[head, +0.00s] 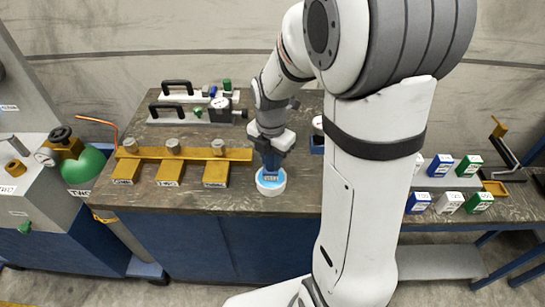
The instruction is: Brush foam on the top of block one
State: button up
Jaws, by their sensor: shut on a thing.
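My gripper (270,150) points down at the front middle of the bench and is shut on a blue brush (271,165). The brush's lower end is in or just over a round white dish (271,189) with a light blue inside; I cannot tell whether it touches the contents. To the left, a yellow manifold has three labelled front blocks: a left block (127,172), a middle block (169,174) and a right block (216,174). Their labels are too small to read surely. A silver round fitting stands behind each block. No foam shows on the blocks.
Two panels with black handles and gauges (196,109) stand behind the manifold. A green cylinder (84,164) stands at the left. Small blue, green and white boxes (448,202) stand at the right. My arm hides part of the bench. Bare bench lies between manifold and dish.

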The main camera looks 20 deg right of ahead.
jog(key=shift+s+f+b, duration=0.1)
jog(key=shift+f+b, duration=0.4)
jog(key=shift+f, duration=0.1)
dwell(1.3)
jog(key=shift+r+p, duration=2.65)
jog(key=shift+r, duration=0.95)
